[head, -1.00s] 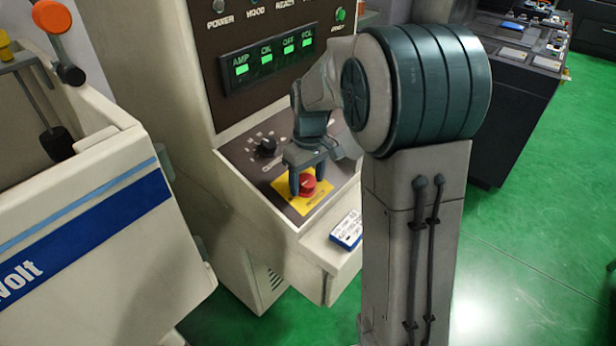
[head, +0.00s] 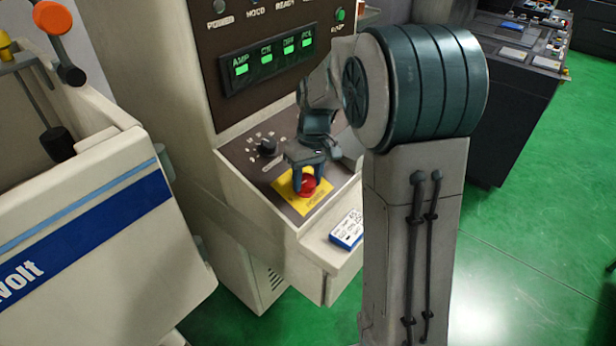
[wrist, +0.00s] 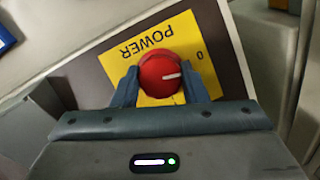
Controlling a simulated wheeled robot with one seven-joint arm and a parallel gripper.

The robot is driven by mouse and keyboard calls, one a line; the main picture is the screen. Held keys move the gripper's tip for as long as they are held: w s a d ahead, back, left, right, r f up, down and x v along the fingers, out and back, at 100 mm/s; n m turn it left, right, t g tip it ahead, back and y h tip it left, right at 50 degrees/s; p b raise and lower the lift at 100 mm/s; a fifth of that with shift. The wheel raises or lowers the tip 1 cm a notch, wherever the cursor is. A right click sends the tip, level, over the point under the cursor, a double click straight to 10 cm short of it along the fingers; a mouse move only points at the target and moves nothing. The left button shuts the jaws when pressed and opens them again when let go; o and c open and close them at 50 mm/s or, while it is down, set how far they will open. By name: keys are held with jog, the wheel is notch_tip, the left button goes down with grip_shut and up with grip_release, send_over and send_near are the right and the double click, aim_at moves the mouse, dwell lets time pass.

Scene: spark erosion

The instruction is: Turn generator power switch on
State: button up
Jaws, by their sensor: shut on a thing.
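The generator power switch is a red round knob (head: 308,185) with a white pointer line, on a yellow plate (head: 289,188) marked POWER. It sits on the sloped dark panel of the generator cabinet. My gripper (head: 308,178) is shut on the knob from above. The plate's edge near my gripper is partly hidden.
A black selector knob (head: 267,147) stands on the same panel. Above it is a green-lit display (head: 268,62). A blue-and-white box (head: 347,229) lies on the ledge in front. A white machine with a blue stripe (head: 90,230) stands at left; green floor is open at right.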

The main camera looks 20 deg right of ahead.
jog(key=m, duration=0.2)
jog(key=m+y, duration=0.1)
jog(key=m, duration=0.1)
jog(key=shift+d+y, duration=0.1)
jog(key=shift+y, duration=0.2)
jog(key=m+y, duration=0.1)
jog(key=m, duration=0.3)
jog(key=shift+f, duration=0.1)
jog(key=m+t+y, duration=0.1)
jog(key=m, duration=0.3)
jog(key=shift+d+b, duration=0.1)
jog(key=shift+b, duration=0.25)
jog(key=shift+m+t+y, duration=0.4)
jog(key=shift+m+y, duration=0.1)
jog(key=shift+m, duration=1.1)
jog(key=o, duration=1)
jog(key=shift+c, duration=0.2)
jog(key=b+v, duration=0.1)
jog(key=v, duration=1.2)
jog(key=shift+d+r, duration=0.2)
jog(key=shift+r, duration=0.15)
